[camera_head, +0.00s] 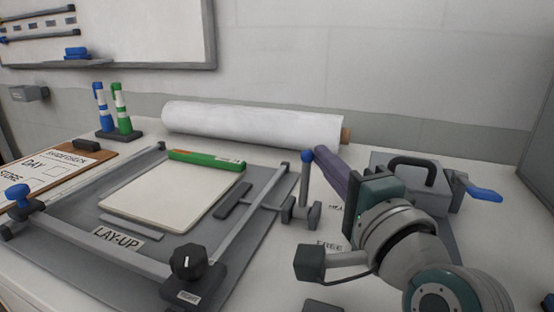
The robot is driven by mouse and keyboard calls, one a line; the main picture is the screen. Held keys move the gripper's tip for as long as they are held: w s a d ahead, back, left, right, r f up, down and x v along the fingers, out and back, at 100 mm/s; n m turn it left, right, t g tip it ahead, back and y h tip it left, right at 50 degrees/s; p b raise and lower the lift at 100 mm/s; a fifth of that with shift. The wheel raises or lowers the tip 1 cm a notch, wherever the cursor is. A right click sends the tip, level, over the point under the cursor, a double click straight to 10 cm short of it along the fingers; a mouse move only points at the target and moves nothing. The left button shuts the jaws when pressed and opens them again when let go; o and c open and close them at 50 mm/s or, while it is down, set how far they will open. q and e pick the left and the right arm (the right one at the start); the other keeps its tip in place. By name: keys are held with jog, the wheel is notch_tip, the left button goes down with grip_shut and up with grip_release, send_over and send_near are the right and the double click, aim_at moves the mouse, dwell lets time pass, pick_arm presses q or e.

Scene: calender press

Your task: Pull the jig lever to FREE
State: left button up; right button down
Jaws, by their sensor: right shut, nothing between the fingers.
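The jig lever (304,182) is a grey post with a blue ball knob (307,156), standing near upright on a dark pivot block (300,212) at the right of the LAY-UP jig (262,214). A FREE label (329,246) lies on the table in front of the pivot. Another label behind it is partly hidden and hard to read. My right gripper (319,152) reaches in from the right, its purple fingers shut and empty. Their tips appear just right of the knob; I cannot tell whether they touch it. My left gripper is out of view.
A white roll (250,122) lies behind the jig. A grey press-like unit with a black handle (412,162) and blue lever (484,194) stands behind my right arm. A black dial (186,262) is at the jig's front corner. Blue and green markers (122,108) stand at back left.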

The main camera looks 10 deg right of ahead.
aim_at(310, 160)
jog(key=shift+s+a+p, duration=0.35)
jog(key=shift+s+a, duration=0.05)
jog(key=shift+s, duration=0.15)
jog(key=shift+s+a+f, duration=0.2)
jog(key=shift+s+a, duration=0.25)
jog(key=shift+s, duration=0.55)
jog(key=s, duration=0.9)
jog(key=shift+d+f, duration=0.25)
jog(key=shift+f, duration=0.05)
